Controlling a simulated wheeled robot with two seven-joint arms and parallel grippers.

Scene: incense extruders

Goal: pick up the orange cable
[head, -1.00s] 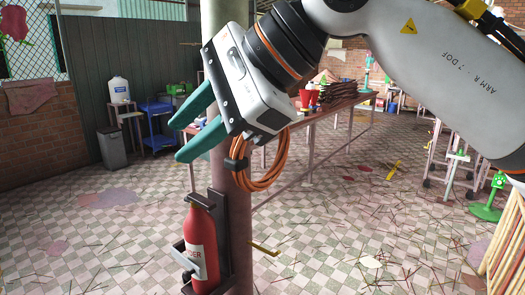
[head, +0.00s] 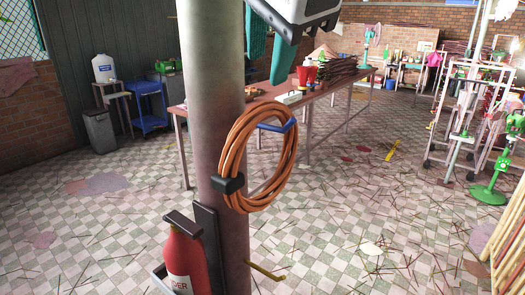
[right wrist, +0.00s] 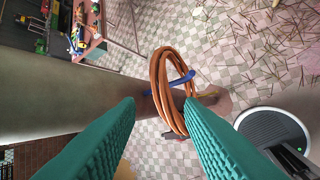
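The orange cable (head: 290,152) is a coil hung on the front right of a grey post (head: 215,110), with a black clip (head: 228,185) at its lower left and a blue band at its upper right. My right gripper (head: 268,58) is above the coil at the top of the head view, partly cut off by the frame edge. In the right wrist view, its two teal fingers are spread apart and empty (right wrist: 160,102). The coil (right wrist: 157,85) shows beyond and between the fingertips, apart from them. My left gripper is in neither view now.
A red fire extinguisher (head: 187,262) is mounted low on the post, with a yellowish hook (head: 265,272) beside it. A long table (head: 320,92) with red cups stands behind. Metal racks (head: 460,120) are at the right. The floor has scattered sticks.

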